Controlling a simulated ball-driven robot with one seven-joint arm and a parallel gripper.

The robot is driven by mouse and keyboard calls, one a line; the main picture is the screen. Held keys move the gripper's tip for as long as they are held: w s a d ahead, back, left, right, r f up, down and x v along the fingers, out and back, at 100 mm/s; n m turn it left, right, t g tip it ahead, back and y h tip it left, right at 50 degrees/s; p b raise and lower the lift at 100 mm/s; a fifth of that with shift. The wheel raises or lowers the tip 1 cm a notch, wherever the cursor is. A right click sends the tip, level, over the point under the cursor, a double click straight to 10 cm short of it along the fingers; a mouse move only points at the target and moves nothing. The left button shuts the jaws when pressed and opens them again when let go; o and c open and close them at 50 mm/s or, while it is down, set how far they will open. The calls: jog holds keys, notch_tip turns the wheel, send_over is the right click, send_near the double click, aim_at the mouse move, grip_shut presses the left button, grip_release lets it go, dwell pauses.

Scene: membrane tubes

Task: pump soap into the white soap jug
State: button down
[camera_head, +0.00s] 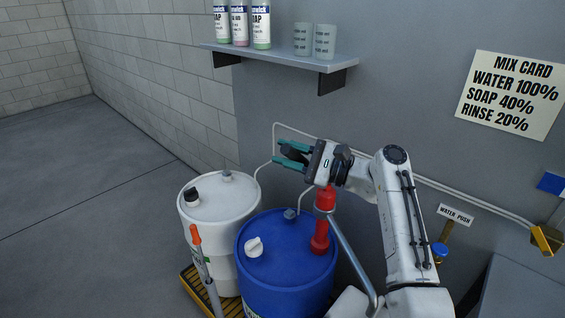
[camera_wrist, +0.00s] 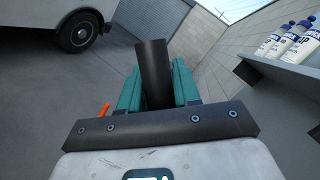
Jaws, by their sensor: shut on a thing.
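My gripper (camera_head: 279,152) has teal fingers and is shut on a dark cylinder (camera_head: 293,153), above and behind the drums. In the wrist view the dark cylinder (camera_wrist: 152,70) stands between the fingers; what it belongs to is hidden. A red pump (camera_head: 319,237) with a grey pipe stands by the blue drum (camera_head: 284,265), below my wrist. A white drum (camera_head: 222,205) with a black cap stands left of it. I cannot pick out a white soap jug with certainty. Labelled soap bottles (camera_head: 261,25) stand on the shelf.
The wall shelf (camera_head: 275,57) also holds two translucent cups (camera_head: 313,41). Thin pipes run along the wall behind my arm. An orange-tipped lever (camera_head: 197,240) stands before the white drum. The floor (camera_head: 90,200) at left is clear. A mix card (camera_head: 511,93) hangs at right.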

jog(key=shift+w+d+r, duration=0.15)
jog(key=c, duration=0.9)
grip_release()
jog(key=b+v, duration=0.2)
jog(key=v, duration=0.8)
jog(key=shift+d, duration=0.35)
